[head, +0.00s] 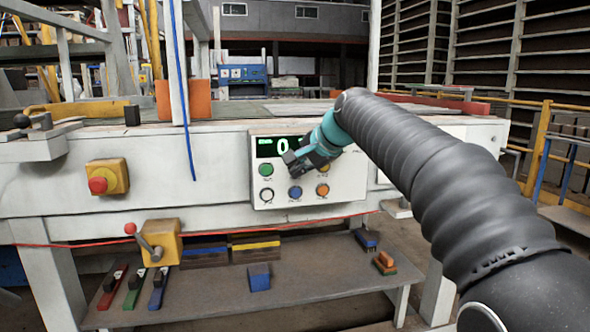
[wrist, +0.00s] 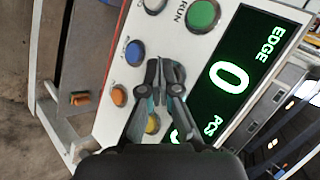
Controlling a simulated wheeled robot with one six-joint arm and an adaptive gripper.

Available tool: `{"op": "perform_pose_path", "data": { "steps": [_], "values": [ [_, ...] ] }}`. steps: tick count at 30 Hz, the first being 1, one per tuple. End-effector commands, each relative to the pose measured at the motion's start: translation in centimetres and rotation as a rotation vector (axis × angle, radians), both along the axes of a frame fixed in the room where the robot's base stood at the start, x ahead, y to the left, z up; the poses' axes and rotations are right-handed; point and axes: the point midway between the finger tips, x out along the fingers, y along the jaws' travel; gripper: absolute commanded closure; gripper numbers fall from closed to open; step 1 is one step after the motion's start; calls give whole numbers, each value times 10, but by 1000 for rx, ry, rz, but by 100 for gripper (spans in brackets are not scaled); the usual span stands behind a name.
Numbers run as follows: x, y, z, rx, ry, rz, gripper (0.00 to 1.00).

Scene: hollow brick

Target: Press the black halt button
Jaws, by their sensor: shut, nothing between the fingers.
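The control panel (head: 257,203) is a pale box on the front of the white bench, with a display (head: 266,146) showing a green 0. My gripper (head: 291,162) is shut and empty, its fingertips in front of the panel's upper middle, below the display. In the wrist view my gripper (wrist: 165,72) covers the spot between the green button (wrist: 203,14), the blue button (wrist: 134,53) and the yellow button (wrist: 152,124). I cannot make out a black button; that spot is hidden behind the fingers. Whether the tips touch the panel I cannot tell.
A white button (head: 266,195) and an orange button (head: 322,190) sit in the lower row. A red knob on a yellow box (head: 106,177) is left on the bench front. A lower shelf (head: 220,295) holds coloured blocks. A blue cable (head: 184,90) hangs left of the panel.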

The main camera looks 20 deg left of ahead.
Motion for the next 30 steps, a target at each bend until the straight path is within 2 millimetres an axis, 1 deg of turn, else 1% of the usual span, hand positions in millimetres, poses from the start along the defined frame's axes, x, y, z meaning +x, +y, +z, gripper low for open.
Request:
{"op": "perform_pose_path", "data": {
  "steps": [15, 25, 30],
  "values": [
    [1, 1, 0, 0, -1, -1, 100],
    [-10, -6, -1, 1, -1, -1, 100],
    [-12, -8, 0, 0, 0, 0, 100]
  ]
}}
